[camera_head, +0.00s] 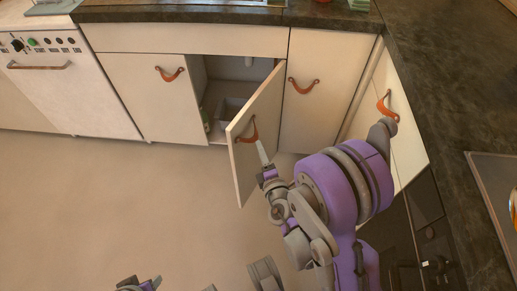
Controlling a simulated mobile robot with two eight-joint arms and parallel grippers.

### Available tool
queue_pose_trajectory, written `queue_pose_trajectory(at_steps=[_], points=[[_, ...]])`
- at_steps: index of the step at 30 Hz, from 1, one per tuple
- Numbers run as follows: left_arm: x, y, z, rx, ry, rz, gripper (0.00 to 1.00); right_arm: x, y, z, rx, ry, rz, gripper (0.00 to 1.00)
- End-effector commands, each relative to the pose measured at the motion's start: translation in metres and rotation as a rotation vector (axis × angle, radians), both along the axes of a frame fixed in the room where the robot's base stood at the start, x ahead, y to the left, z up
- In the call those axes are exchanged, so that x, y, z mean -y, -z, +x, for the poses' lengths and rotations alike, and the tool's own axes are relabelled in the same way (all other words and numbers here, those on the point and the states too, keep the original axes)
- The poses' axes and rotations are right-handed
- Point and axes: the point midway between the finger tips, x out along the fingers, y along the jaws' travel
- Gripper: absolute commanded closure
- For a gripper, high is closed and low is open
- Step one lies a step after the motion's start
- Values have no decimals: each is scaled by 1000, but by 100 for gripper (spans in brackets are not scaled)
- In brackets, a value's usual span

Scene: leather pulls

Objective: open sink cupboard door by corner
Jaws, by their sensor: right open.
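The sink cupboard door (258,111) is cream with an orange leather pull (249,132). It stands partly open, swung out into the room, with its hinge side at the right. Behind it the dark cupboard inside (238,80) shows, with a pale pipe and a grey box. My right gripper (263,158) is open, close to the lower right end of the pull. I cannot tell whether it touches the pull or the door face. My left gripper (140,285) is cut off at the bottom edge, and its jaws are unclear.
A closed door (150,100) is left of the opening, and another (318,75) is right of it, near the corner. A white cooker (70,85) stands at the far left. The dark worktop (445,60) runs down the right side. The floor (130,200) at left is clear.

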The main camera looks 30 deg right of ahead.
Motion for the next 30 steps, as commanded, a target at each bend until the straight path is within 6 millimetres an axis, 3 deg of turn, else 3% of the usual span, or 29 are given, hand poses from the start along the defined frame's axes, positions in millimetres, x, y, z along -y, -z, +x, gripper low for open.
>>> queue_pose_trajectory(at_steps=[11, 15, 19, 24, 30], points=[[0, 2, 1, 0, 0, 0, 50, -1, -2, -5, 0, 0, 0, 53], [0, 2, 0, 0, 0, 0, 50, -2, -6, -2, 14, 13, 17, 78], [0, -2, 0, 0, 0, 0, 50, -5, -24, 8, 67, 88, 95, 100], [0, -10, -2, 0, 0, 0, 50, -15, -43, 20, 95, 272, 233, 100], [0, -18, -3, 1, 0, 0, 50, -38, -41, 17, 11, 465, 331, 100]])
